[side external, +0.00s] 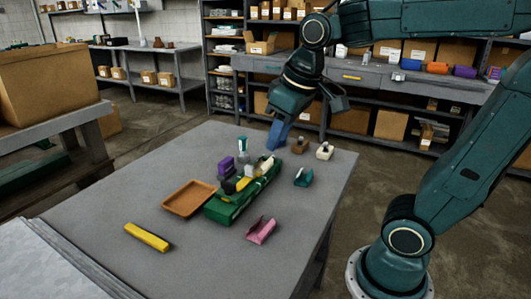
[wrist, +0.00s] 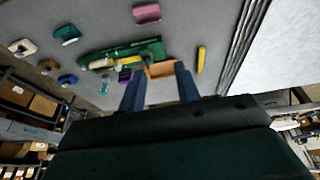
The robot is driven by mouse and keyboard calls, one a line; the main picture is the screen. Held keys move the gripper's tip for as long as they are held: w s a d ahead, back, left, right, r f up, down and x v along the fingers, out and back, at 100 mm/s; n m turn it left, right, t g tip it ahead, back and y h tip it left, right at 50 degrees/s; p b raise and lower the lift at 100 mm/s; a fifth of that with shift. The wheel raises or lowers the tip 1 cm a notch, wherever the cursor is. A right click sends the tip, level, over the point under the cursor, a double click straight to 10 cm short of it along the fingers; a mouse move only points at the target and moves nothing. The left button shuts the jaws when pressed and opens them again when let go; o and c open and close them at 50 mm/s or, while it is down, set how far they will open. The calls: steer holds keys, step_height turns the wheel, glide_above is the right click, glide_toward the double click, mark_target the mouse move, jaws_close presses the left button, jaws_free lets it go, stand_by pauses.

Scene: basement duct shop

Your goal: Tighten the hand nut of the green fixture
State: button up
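The green fixture (side external: 222,211) is a long green body lying on the grey table, with yellow, black and pale grey parts on top. It also shows in the wrist view (wrist: 150,47), beyond my fingertips. I cannot pick out the hand nut clearly among the small parts. My gripper (side external: 276,142) has blue fingers and is above the table, behind the fixture in the side view. In the wrist view my gripper (wrist: 157,78) has its two fingers well apart with nothing held between them.
An orange-brown tray (side external: 188,198) and a purple block (side external: 226,166) are close beside the fixture. A yellow bar (side external: 147,237), pink piece (side external: 261,230), teal piece (side external: 303,177), brown piece (side external: 300,146) and cream piece (side external: 324,151) lie around it.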

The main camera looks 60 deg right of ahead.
steer(key=w+d+f+g, duration=0.2)
steer(key=w+d, duration=0.2)
steer(key=w, duration=0.8)
steer(key=g, duration=0.2)
glide_above(228, 183)
step_height(228, 183, down, 7)
steer(key=shift+d+r, duration=0.1)
steer(key=shift+r, duration=0.05)
step_height(228, 183, down, 14)
steer(key=shift+r, duration=0.1)
steer(key=shift+c, duration=0.2)
jaws_close()
